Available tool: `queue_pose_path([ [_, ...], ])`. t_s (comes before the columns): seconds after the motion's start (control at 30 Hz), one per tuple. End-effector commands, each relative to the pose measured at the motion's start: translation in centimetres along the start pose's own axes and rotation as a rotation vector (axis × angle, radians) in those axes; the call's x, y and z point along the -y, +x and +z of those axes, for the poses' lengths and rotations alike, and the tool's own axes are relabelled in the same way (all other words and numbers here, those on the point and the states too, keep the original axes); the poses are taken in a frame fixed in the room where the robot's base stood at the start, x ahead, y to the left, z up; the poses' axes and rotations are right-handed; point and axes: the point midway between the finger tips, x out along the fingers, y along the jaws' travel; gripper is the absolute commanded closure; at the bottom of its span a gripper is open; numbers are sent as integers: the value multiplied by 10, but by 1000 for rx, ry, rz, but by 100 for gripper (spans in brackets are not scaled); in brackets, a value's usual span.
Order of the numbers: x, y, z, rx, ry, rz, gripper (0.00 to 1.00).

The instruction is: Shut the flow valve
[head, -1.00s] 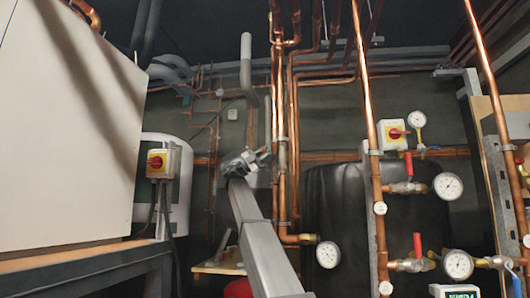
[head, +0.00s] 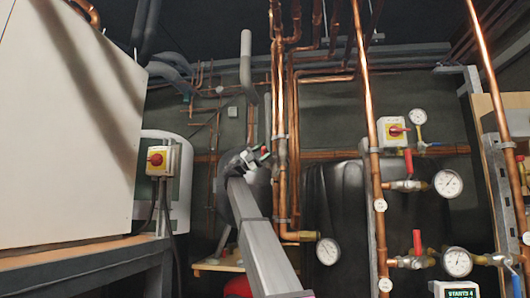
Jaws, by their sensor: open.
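Two red-handled lever valves are on the copper pipework at the right; I cannot tell which is the flow valve. The upper valve (head: 408,163) and the lower valve (head: 417,243) both have their red levers pointing up, across their horizontal pipe stubs. My gripper (head: 264,154) is at the end of my grey arm, left of centre, well to the left of both valves and apart from them. It is open, small in the view, with no object seen in it.
Round gauges (head: 448,184) sit beside the valves. Vertical copper pipes (head: 367,100) stand between my gripper and the valves. A display box (head: 455,290) is at lower right.

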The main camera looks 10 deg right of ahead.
Motion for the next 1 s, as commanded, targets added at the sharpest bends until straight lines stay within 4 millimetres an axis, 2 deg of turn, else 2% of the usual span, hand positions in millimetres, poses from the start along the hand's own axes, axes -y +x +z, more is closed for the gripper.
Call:
queue_pose_path([
  [0.3,0,-57,0,1,1,-1,55],
  [0.5,0,-87,0,0,1,1,55],
  [0.7,-1,-101,0,0,1,1,55],
  [1.0,-1,-102,0,-1,1,1,55],
])
